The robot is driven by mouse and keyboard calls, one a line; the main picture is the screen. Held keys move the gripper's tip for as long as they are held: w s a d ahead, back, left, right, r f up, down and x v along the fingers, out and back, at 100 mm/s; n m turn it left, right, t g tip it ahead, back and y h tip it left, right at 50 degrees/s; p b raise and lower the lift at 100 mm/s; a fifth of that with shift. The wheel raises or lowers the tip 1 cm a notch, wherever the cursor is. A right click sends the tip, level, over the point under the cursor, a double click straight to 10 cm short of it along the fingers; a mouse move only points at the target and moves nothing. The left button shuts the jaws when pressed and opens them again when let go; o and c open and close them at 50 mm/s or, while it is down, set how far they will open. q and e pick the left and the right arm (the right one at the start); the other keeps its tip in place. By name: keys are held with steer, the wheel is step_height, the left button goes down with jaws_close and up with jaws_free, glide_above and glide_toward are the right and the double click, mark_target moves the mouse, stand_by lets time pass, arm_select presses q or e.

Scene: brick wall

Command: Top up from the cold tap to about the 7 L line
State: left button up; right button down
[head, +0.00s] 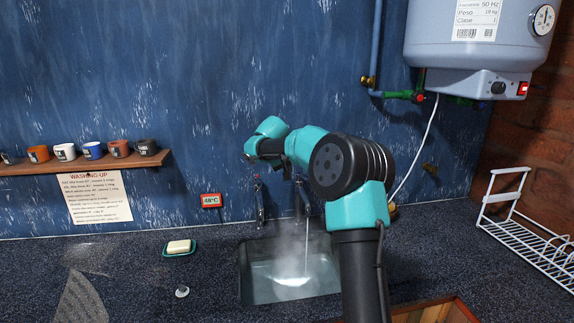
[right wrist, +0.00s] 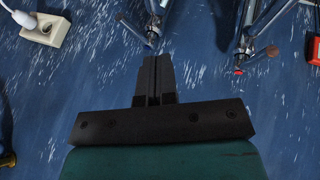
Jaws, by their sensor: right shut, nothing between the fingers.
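The sink (head: 246,275) holds water (head: 285,285), with steam over it. A thin stream (head: 306,245) falls into it below the right-hand tap (head: 305,200). The left-hand tap (head: 260,205) stands beside it. In the right wrist view, one tap has a blue mark (right wrist: 150,44) and the other a red mark (right wrist: 238,72). My right gripper (right wrist: 154,60) is shut and empty, its tips close to the blue-marked tap; I cannot tell whether they touch. No litre lines are readable. My left gripper is out of view.
A red display (head: 210,200) on the wall reads about 48°C. Soap on a green dish (head: 179,248) and a plug (head: 182,291) lie left of the sink. A white rack (head: 530,240) stands right. A water heater (head: 475,45) hangs above; several mugs line a shelf (head: 90,165).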

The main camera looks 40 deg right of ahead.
steer(key=shift+s+d+f, duration=0.15)
steer(key=shift+d+f, duration=1.3)
steer(key=shift+d, duration=0.3)
steer(key=shift+s+d+f, duration=0.1)
steer(key=shift+d+f, duration=1.3)
steer(key=shift+d, duration=0.3)
